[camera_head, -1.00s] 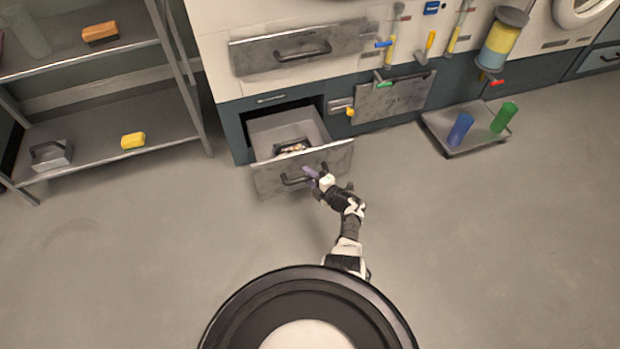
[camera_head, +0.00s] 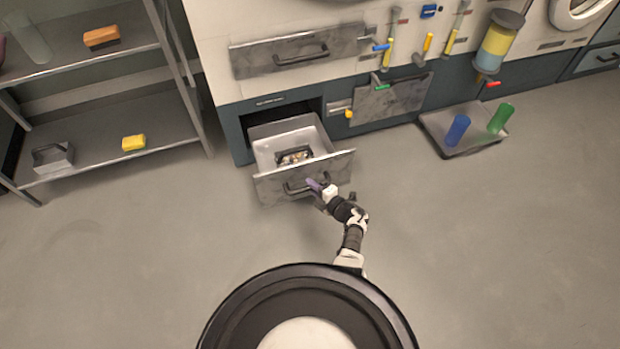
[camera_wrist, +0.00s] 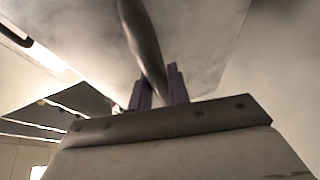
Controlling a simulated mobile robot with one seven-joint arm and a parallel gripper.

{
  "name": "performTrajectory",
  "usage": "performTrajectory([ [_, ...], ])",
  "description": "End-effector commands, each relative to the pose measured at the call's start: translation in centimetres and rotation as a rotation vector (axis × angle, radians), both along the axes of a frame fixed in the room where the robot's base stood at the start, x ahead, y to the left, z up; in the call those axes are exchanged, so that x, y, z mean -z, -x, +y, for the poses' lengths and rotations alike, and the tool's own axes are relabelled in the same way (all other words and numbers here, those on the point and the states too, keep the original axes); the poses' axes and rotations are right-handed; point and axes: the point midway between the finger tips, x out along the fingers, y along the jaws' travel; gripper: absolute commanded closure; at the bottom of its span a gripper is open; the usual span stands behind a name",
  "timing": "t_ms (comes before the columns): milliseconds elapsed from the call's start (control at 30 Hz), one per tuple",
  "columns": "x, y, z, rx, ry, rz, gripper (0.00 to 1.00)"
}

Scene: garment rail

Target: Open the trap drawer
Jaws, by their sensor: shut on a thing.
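The trap drawer (camera_head: 272,187) is the low grey metal drawer in the head view, pulled out from the dark lower cabinet. Its pale tray is visible, with a dark-framed item holding small light pieces (camera_head: 294,157) inside. A dark bar handle (camera_head: 296,188) crosses its front. My gripper (camera_head: 317,187) is at the right part of this handle. In the wrist view, the purple fingers of my gripper (camera_wrist: 158,90) stand on either side of the dark handle (camera_wrist: 143,40), shut on it. The drawer front fills much of the wrist view.
An upper closed drawer (camera_head: 270,57) is above. Hanging tools and a grey panel (camera_head: 395,97) are to the right. A floor tray (camera_head: 455,147) holds a blue and a green cylinder. A metal shelf (camera_head: 95,140) stands left. The floor before the drawer is clear.

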Motion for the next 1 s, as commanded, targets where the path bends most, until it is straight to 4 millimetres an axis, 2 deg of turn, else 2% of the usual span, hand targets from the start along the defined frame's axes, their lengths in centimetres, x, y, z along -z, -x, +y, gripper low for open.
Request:
performTrajectory([
  [200, 0.0, -0.1, 0.0, 0.002, 0.0, -0.002, 1.0],
  [233, 0.0, -0.1, 0.0, 0.002, 0.0, -0.002, 0.81],
  [400, 0.0, -0.1, 0.0, 0.001, 0.0, -0.002, 0.6],
  [767, -0.3, 0.4, -0.5, 0.002, -0.001, -0.002, 0.6],
  [1000, -1.6, 3.7, -3.4, 0.007, -0.002, 0.001, 0.6],
])
